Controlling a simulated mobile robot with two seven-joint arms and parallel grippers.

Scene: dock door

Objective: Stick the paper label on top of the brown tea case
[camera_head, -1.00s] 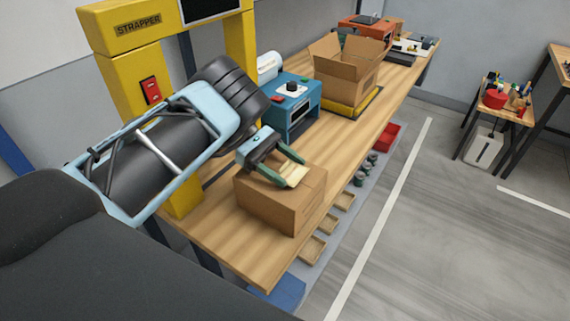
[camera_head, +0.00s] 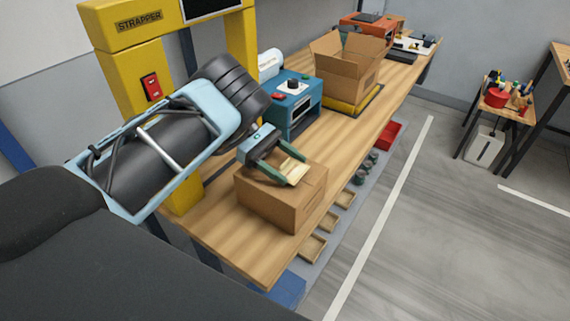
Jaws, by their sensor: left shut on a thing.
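The brown tea case (camera_head: 265,210) is a closed cardboard box near the front end of the wooden bench. The paper label (camera_head: 292,174) is a small cream piece at the top of the case, between my left fingers. My left gripper (camera_head: 281,173) reaches in from the left over the case, with its green fingers at the label. It is shut on the label. I cannot tell whether the label touches the case top. My right gripper is not in view.
A yellow strapper frame (camera_head: 119,62) stands on the left. Behind the case on the bench (camera_head: 225,245) are a blue machine (camera_head: 305,112) and an open carton (camera_head: 352,68). Small trays and a red bin (camera_head: 390,134) sit below the bench's right edge.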

